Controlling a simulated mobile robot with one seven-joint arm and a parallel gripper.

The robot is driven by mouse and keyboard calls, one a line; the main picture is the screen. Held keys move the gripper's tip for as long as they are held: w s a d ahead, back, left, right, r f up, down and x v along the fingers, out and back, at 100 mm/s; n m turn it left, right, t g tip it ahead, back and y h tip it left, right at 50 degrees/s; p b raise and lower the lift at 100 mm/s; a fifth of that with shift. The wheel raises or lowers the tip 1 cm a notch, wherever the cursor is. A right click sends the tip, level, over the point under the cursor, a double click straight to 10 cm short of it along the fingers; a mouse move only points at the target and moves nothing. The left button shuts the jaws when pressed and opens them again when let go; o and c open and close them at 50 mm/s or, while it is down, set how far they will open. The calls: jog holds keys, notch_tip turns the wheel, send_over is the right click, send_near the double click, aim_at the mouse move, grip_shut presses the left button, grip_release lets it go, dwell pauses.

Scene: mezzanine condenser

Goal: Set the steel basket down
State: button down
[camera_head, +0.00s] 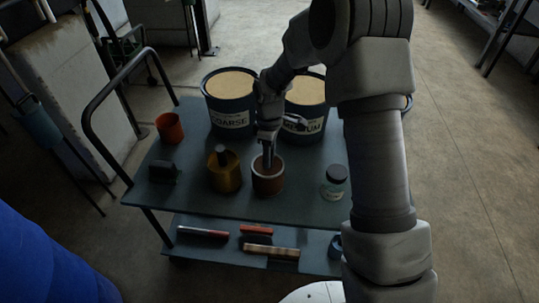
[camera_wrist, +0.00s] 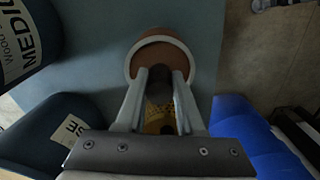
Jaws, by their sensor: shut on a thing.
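My gripper (camera_head: 268,158) points down at the mouth of a brown pot (camera_head: 267,184) on the cart. In the wrist view, the fingers (camera_wrist: 159,76) are shut on a small dark thing at the pot's pale rim (camera_wrist: 131,60). It fits the steel basket's place, but its shape is mostly hidden by the fingers and the pot. I cannot tell whether it touches the pot's inside. The pot stands upright, with a brown surface inside.
The COARSE bin (camera_head: 230,105) and MEDIUM bin (camera_head: 307,110) stand behind. A lidded jar (camera_head: 334,184) is right; an orange cup (camera_head: 169,128) and black block (camera_head: 164,171) are left.

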jog(key=c, duration=0.5)
grip_release()
notch_tip(320, 180, up, 12)
jog(key=p, duration=0.3)
jog(key=s+d+r+m+t, duration=0.1)
jog(key=s+d+r+m, duration=0.2)
jog(key=s+r, duration=0.3)
jog(key=s+d+r+m+t, duration=0.2)
jog(key=s+d+r+m, duration=0.15)
jog(key=r, duration=0.45)
jog(key=s+d+r+m+t, duration=0.1)
jog(key=s+m, duration=0.1)
jog(key=s, duration=0.3)
jog(key=s+d+r+m, duration=0.1)
jog(key=s+m, duration=0.1)
jog(key=s, duration=0.4)
jog(key=s+d+r+m+t, duration=0.1)
jog(key=s+m, duration=0.2)
jog(key=s, duration=0.2)
jog(key=shift+s+d+t, duration=0.25)
jog(key=shift+s+t, duration=0.05)
jog(key=shift+r, duration=0.1)
